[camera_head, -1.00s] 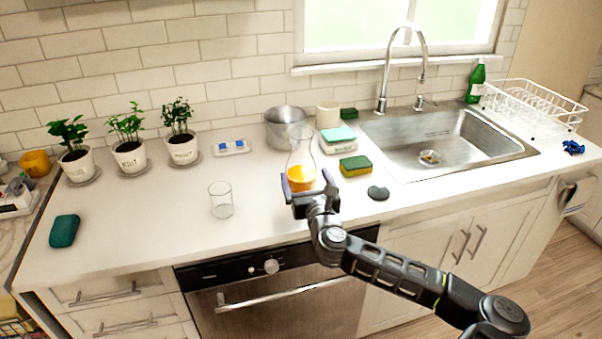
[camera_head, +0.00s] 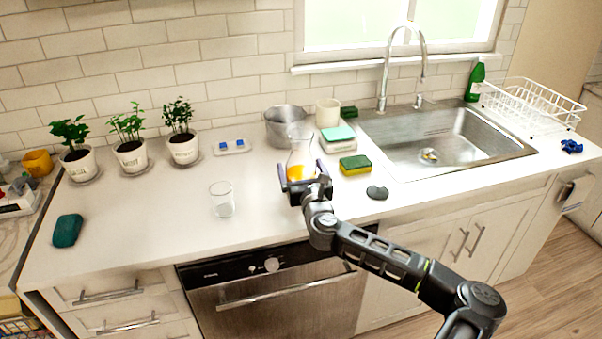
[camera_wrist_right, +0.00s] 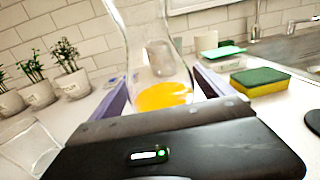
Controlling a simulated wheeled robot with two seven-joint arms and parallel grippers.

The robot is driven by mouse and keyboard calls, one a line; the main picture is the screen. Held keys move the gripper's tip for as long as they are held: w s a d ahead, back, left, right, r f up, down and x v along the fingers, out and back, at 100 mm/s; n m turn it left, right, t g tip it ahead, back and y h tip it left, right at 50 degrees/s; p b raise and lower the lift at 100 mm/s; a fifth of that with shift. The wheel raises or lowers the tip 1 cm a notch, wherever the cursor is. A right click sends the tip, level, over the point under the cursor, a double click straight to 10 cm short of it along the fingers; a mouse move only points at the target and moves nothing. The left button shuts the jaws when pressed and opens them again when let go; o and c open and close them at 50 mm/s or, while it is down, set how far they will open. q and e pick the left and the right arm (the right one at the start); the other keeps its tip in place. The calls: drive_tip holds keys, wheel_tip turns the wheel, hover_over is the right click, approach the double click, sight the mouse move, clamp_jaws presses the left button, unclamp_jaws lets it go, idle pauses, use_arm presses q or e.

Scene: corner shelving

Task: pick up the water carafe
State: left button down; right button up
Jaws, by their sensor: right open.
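The water carafe (camera_head: 301,155) is clear glass with a narrow neck and orange-yellow contents at the bottom. It stands upright on the white counter, in front of the metal pot. In the wrist view the carafe (camera_wrist_right: 158,62) rises just beyond my right gripper's palm, between the two purple-grey fingers. My right gripper (camera_head: 304,177) is open, its fingers on either side of the carafe's lower part. I cannot tell whether either finger touches the glass. The front of the carafe's base is partly hidden by the gripper. My left gripper is not in view.
An empty glass (camera_head: 222,200) stands left of the gripper. A yellow-green sponge (camera_head: 355,165) and a dark round object (camera_head: 377,192) lie to the right. The pot (camera_head: 285,127) is close behind. The sink (camera_head: 440,140) is farther right.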

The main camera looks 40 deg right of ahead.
drive_tip(key=shift+c, duration=0.3)
clamp_jaws()
drive_tip(key=shift+r, duration=0.1)
idle(0.6)
